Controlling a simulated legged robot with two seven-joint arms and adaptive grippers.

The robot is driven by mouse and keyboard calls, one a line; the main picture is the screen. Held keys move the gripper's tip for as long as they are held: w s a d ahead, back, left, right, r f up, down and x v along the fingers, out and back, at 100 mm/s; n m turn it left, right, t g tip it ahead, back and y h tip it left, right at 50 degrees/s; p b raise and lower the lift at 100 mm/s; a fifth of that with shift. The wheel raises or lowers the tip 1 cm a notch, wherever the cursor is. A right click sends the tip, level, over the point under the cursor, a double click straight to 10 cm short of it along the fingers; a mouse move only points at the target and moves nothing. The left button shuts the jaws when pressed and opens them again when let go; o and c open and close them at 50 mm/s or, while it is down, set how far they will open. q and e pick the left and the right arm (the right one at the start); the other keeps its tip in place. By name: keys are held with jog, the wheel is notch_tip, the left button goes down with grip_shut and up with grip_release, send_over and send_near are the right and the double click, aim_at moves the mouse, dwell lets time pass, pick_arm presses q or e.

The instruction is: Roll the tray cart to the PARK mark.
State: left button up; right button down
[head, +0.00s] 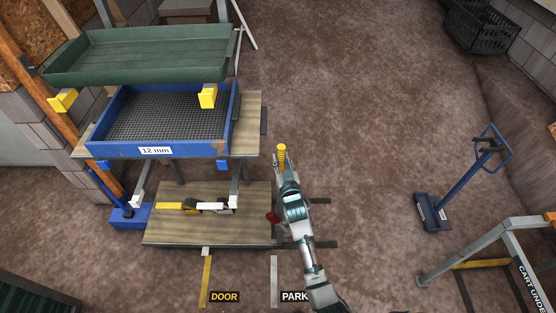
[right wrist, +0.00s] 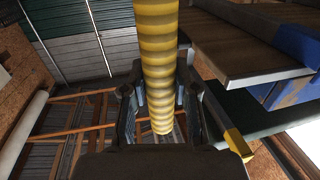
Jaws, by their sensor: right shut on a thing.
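My right gripper (head: 282,168) is shut on a yellow ribbed handle (head: 282,153), which stands upright beside the wooden stand. In the right wrist view the handle (right wrist: 157,60) passes between the fingers. The lower wooden deck (head: 165,232) looks like part of the tray cart, but how the handle joins it is hidden by my arm. The PARK mark (head: 293,296) is on the floor at the bottom, beside a grey strip (head: 274,282). The DOOR mark (head: 224,296) and a yellow strip (head: 206,282) lie to its left. My left gripper is not in view.
A blue 12 mm sieve box (head: 162,142) and a green tray (head: 145,57) stand above the deck. A blue-handled platform (head: 432,212) and a grey frame (head: 483,252) stand at right. Black crates (head: 478,25) are at the back right. The middle floor is clear.

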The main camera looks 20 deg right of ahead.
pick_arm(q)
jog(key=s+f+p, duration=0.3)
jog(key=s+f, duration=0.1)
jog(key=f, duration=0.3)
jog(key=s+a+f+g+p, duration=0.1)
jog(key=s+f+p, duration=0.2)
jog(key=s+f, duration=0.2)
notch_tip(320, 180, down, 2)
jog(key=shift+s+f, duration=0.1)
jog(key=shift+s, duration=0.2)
pick_arm(e)
jog(key=s+d, duration=0.3)
jog(key=d, duration=0.9)
jog(key=s+d, duration=0.4)
jog(key=d, duration=0.9)
jog(key=s+d, duration=0.3)
jog(key=d, duration=0.9)
jog(key=shift+s+d, duration=0.35)
jog(key=shift+s, duration=0.05)
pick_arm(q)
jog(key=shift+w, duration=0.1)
pick_arm(e)
jog(key=shift+r, duration=0.1)
